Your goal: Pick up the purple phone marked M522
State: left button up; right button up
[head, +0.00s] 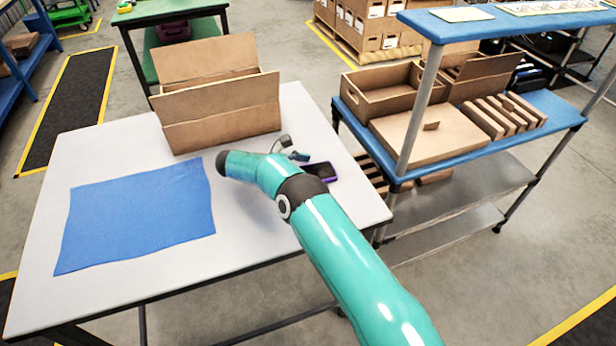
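A dark phone with a purple edge (320,171) lies on the white table (110,150), near its right side. No marking on it is readable from here. My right arm reaches in from the lower right, and its bent wrist hides part of the table beside the phone. My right gripper (293,150) shows only in part behind the wrist, just above and left of the phone in the picture. It appears apart from the phone, and its finger opening is too small and covered to judge. My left gripper is not in view.
A blue cloth (137,217) lies flat at the left. A blue-topped shelf rack (465,150) with cartons stands close on the right. The table's front strip is clear.

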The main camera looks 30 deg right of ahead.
jog(key=shift+a, duration=0.1)
jog(key=c, duration=1.2)
jog(key=shift+r, duration=0.1)
jog(key=shift+c, duration=0.2)
